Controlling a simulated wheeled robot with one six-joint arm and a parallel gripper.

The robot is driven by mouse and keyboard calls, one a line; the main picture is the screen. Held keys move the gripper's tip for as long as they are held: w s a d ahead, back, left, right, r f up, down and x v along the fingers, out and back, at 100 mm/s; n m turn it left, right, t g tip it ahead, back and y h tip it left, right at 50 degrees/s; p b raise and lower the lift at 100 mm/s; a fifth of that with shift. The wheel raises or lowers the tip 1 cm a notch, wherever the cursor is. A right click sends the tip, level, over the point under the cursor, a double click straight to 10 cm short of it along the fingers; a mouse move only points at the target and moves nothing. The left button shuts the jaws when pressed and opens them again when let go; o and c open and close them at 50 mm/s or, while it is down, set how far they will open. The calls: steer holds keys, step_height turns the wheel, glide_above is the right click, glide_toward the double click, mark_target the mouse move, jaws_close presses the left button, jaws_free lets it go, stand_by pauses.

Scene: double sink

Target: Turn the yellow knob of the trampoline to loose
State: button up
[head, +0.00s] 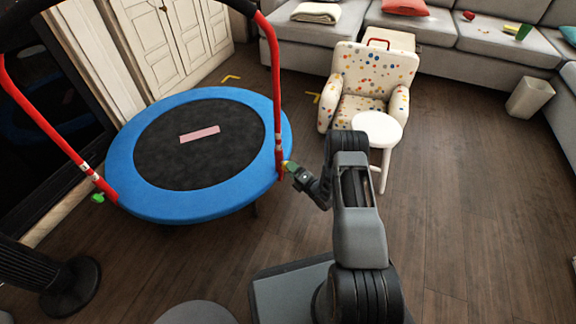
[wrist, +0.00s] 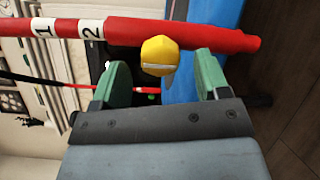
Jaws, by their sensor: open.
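The trampoline has a blue rim (head: 192,207) and a red handle frame (head: 277,95). The yellow knob (wrist: 158,52) sits on the red tube (wrist: 190,34), with a pale line across its face; in the wrist view this line runs nearly level. The tube carries white bands marked 1 and 2. My gripper (wrist: 162,68) is open, its two green fingers on either side of the knob with visible gaps. In the head view my gripper (head: 293,169) is at the trampoline's right post, and the knob is small there. Contact cannot be told.
A green knob (head: 97,197) is on the left post. A dotted armchair (head: 371,75) and a white round table (head: 377,127) stand behind my arm. A black stand (head: 70,287) is at the lower left. The wood floor at right is clear.

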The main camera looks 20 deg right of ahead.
steer(key=p+v, duration=0.3)
steer(key=v, duration=0.7)
steer(key=shift+s, duration=0.25)
steer(key=shift+d, duration=0.1)
